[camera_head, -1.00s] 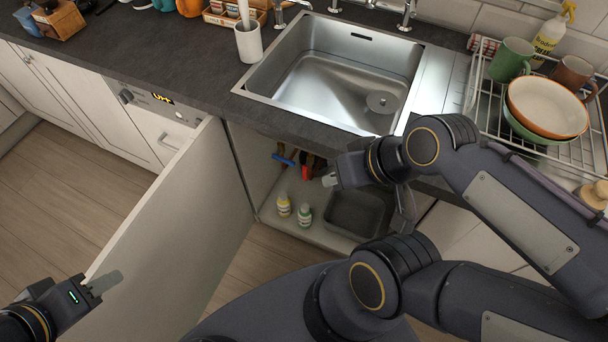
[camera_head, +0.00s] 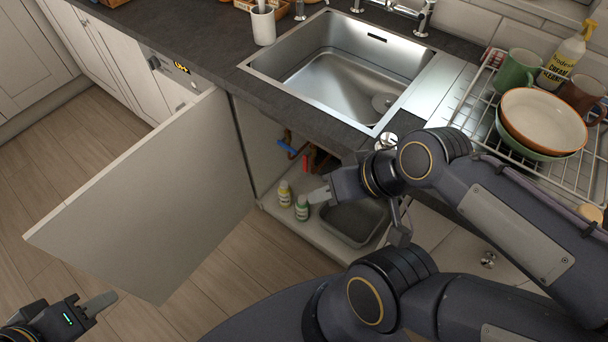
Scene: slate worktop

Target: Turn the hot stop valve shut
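The open cupboard under the sink shows pipework with a small red valve handle (camera_head: 306,163) and a blue handle (camera_head: 288,147) to its left. Both are small and partly in shadow; how far each is turned cannot be told. My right gripper (camera_head: 318,195) is at the cupboard opening, its pale fingertip below the red handle in the picture and beside the green bottle (camera_head: 302,208). Its finger gap is not clear. My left gripper (camera_head: 100,304) is at the lower left, in front of the open door (camera_head: 140,200), apart from the handles; its finger gap does not show.
A yellow-labelled bottle (camera_head: 284,194) stands on the cupboard floor beside the green one. A grey basin (camera_head: 352,222) sits to their right. The worktop edge and sink (camera_head: 345,75) overhang the opening. A dish rack (camera_head: 480,125) is at the right.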

